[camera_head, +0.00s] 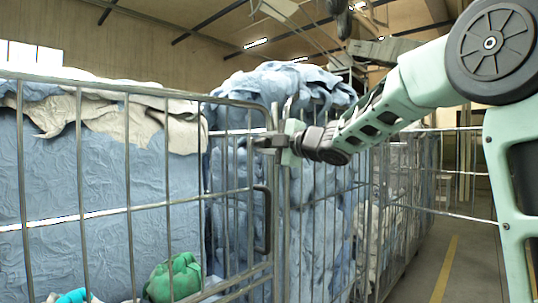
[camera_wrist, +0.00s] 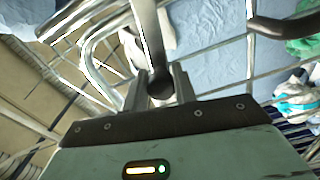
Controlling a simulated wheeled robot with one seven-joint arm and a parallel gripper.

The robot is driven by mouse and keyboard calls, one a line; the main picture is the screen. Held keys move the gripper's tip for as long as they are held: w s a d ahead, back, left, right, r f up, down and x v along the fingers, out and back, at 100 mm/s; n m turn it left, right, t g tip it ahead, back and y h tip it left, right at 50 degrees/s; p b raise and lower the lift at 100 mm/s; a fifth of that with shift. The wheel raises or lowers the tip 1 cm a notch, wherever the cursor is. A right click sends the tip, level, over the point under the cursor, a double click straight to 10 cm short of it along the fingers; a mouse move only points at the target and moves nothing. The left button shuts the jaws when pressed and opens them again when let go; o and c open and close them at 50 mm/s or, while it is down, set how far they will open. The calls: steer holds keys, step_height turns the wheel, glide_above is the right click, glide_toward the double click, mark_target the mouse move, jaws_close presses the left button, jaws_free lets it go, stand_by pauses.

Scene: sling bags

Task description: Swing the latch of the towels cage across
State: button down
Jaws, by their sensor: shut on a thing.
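A wire cage (camera_head: 126,150) stands at the left in the head view, packed with blue and cream cloth (camera_head: 165,125). My gripper (camera_head: 268,143) reaches in from the right to the upper part of its right-hand upright. In the wrist view my gripper (camera_wrist: 160,86) is shut on the latch (camera_wrist: 147,35), a grey metal bar with a dark rounded end between the fingers. The bar runs up and out of the top of the picture. In the head view my gripper largely hides the latch. No label shows that this is the towels cage.
A second cage heaped with blue cloth (camera_head: 280,80) stands close behind, with more cages in a row to the right. A curved handle (camera_head: 263,220) projects near the gate's edge. Green bundles (camera_head: 173,277) lie low in the front cage. Floor with a yellow line (camera_head: 444,270) is clear at right.

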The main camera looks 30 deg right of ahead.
steer(key=shift+a+f+n+b, duration=0.1)
steer(key=shift+f+n+b, duration=0.95)
steer(key=shift+b, duration=0.25)
steer(key=c, duration=1.1)
jaws_free()
steer(key=v, duration=1.7)
steer(key=shift+s, duration=0.2)
steer(key=shift+w, duration=0.1)
